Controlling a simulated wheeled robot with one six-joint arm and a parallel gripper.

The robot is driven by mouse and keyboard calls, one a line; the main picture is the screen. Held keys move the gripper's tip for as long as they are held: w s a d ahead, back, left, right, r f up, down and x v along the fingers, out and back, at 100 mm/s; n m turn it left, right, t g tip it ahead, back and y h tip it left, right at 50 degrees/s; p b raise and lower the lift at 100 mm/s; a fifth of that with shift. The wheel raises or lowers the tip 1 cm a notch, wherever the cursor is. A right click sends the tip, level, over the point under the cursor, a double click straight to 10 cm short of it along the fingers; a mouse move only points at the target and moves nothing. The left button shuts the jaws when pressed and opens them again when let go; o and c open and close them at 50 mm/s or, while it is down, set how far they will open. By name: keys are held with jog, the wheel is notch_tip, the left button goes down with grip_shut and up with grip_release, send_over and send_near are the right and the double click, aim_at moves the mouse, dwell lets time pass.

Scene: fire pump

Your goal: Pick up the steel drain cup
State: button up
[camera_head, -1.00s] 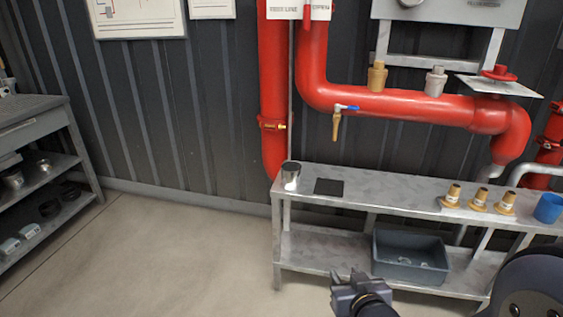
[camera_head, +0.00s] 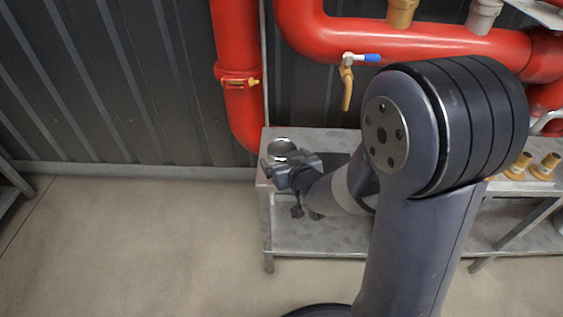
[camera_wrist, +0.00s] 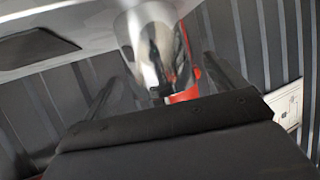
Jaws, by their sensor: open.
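The steel drain cup (camera_head: 281,146) stands at the left end of the grey metal bench (camera_head: 262,190), partly hidden by my gripper in the head view. In the wrist view the shiny cup (camera_wrist: 152,48) is ahead, with the fingers to its left and right. My gripper (camera_head: 279,165) is open at the bench's left end, close in front of the cup. It also shows in the wrist view (camera_wrist: 160,85). I cannot tell whether the fingers touch the cup.
A dark square pad (camera_wrist: 35,46) lies on the bench beside the cup. The red pipe (camera_head: 243,110) rises behind the bench's left end, and a small tap with a blue lever (camera_head: 348,75) hangs above it. Brass fittings (camera_head: 546,165) stand to the right.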

aim_at(277, 150)
jog(key=shift+x, duration=1.45)
jog(key=shift+d+r, duration=0.1)
jog(key=c, duration=1.1)
